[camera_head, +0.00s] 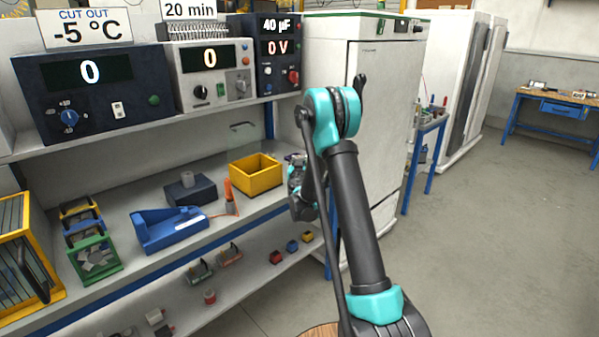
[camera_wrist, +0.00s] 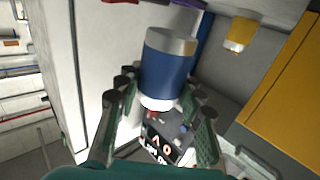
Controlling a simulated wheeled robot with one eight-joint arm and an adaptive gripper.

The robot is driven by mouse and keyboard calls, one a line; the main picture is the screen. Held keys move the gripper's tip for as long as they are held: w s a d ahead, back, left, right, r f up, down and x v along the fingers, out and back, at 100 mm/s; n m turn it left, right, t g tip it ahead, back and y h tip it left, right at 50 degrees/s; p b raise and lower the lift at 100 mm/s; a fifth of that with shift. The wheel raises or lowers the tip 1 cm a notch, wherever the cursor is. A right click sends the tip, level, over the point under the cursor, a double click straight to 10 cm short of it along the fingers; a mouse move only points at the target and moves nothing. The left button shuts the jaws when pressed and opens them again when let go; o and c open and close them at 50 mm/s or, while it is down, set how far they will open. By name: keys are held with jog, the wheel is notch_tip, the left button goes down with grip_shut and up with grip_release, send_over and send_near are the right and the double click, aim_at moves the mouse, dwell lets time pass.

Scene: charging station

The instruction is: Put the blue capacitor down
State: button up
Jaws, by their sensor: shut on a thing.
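The blue capacitor (camera_wrist: 167,68), a blue cylinder with a silver end, is between the fingers of my gripper (camera_wrist: 160,108) in the wrist view. The fingers are shut on it from both sides. In the head view my gripper (camera_head: 297,172) is just right of the yellow bin, near the right end of the workbench. My arm partly hides it there, and I cannot make out the capacitor in that view.
A yellow bin (camera_head: 256,183), a dark block (camera_head: 190,196) and a blue holder (camera_head: 168,230) stand on the workbench (camera_head: 125,262). Instruments with displays (camera_head: 90,92) line the shelf above. A tall white cabinet (camera_head: 372,62) stands right of the bench. Small parts lie on the lower shelf.

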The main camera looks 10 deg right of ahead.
jog(key=shift+f, duration=2.35)
jog(key=shift+f, duration=0.1)
jog(key=o, duration=1.3)
jog(key=shift+f, duration=0.1)
